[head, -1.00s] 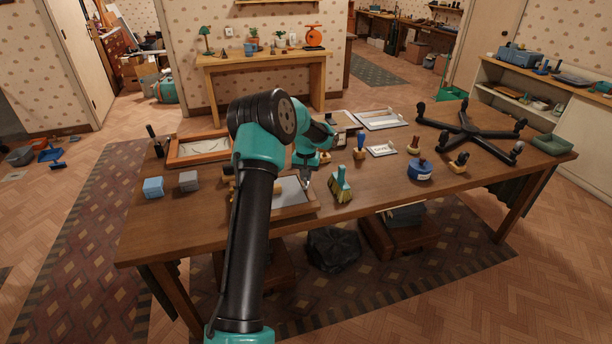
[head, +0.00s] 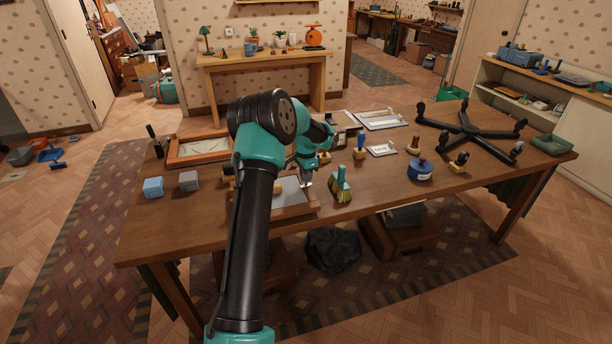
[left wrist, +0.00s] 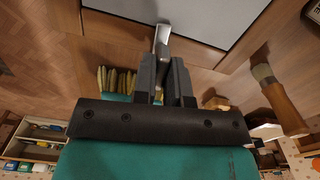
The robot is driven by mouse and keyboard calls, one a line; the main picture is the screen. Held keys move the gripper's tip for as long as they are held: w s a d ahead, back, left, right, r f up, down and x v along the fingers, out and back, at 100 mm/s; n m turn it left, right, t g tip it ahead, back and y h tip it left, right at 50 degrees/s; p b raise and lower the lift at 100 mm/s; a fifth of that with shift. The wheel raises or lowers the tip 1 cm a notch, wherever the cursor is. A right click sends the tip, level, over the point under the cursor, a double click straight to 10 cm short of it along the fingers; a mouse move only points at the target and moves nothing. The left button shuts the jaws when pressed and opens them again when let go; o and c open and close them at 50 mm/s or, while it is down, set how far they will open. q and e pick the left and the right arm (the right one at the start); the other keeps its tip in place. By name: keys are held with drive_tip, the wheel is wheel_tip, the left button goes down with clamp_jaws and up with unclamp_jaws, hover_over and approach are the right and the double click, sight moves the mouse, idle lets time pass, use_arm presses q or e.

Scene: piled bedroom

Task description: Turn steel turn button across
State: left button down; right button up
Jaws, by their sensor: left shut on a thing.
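A wooden frame (head: 292,212) with a grey panel (head: 290,190) lies near the front edge of the table, partly hidden by my left arm. The wooden frame (left wrist: 205,50) and grey panel (left wrist: 205,12) also show in the left wrist view. The steel turn button (left wrist: 162,36) is a small bright metal strip at the frame's edge, overlapping the panel. My left gripper (left wrist: 163,62) is shut on the near end of the button. In the head view my left gripper (head: 306,178) points down at the frame's right side; the button is too small to make out there. My right gripper is not in view.
A teal brush (head: 340,186) stands just right of the frame. Blue (head: 153,187) and grey (head: 189,181) blocks lie at the left. A blue tin (head: 419,170), several small wooden-handled tools and a black five-armed base (head: 466,129) occupy the right. The table's front right is clear.

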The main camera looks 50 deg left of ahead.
use_arm(q)
drive_tip(key=shift+m, duration=0.8)
drive_tip(key=c, duration=1.2)
unclamp_jaws()
drive_tip(key=shift+o, duration=0.2)
wheel_tip(320, 180, up, 18)
drive_tip(key=shift+f, duration=0.25)
